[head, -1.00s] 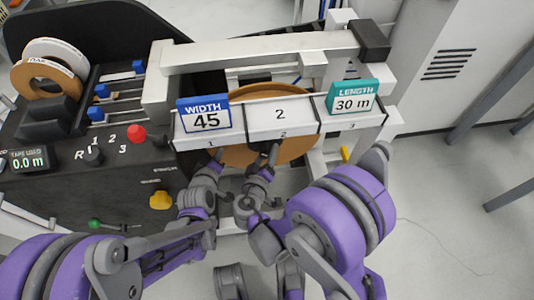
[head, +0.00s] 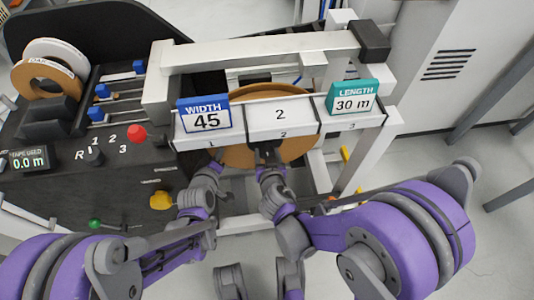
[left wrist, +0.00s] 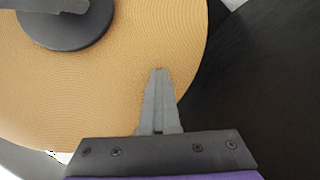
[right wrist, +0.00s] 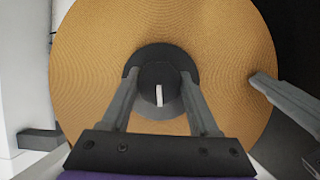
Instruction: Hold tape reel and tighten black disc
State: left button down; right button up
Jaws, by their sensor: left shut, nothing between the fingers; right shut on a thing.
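The tape reel (head: 238,156), a large tan disc, stands below and behind the numbered panels in the head view. It fills much of the left wrist view (left wrist: 120,95) and right wrist view (right wrist: 90,60). The black disc (right wrist: 158,72) sits at its centre, with a white mark on it; part of it shows in the left wrist view (left wrist: 65,35). My right gripper (right wrist: 160,78) is shut on the black disc, one finger on each side. My left gripper (left wrist: 158,72) is shut and empty, its tips over the reel's face near the rim; contact is unclear.
The white panel shelf (head: 280,116) with the WIDTH 45 and LENGTH 30 m signs overhangs both grippers. A red knob (head: 137,134) and a yellow knob (head: 161,200) are on the dark console at left. Open floor lies at right.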

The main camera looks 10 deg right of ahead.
pick_arm(q)
jog(key=shift+w+a, duration=0.1)
jog(key=shift+w, duration=0.1)
pick_arm(e)
jog(key=shift+s+d+m, duration=0.1)
jog(key=shift+d+m, duration=0.1)
jog(key=shift+m, duration=0.2)
jog(key=shift+y, duration=0.3)
jog(key=o, duration=1.3)
jog(key=shift+a, duration=0.1)
jog(key=v, duration=1.2)
jog(key=shift+s, duration=0.1)
pick_arm(q)
jog(key=shift+s, duration=0.1)
jog(key=s, duration=0.8)
pick_arm(e)
jog(key=shift+f, duration=0.1)
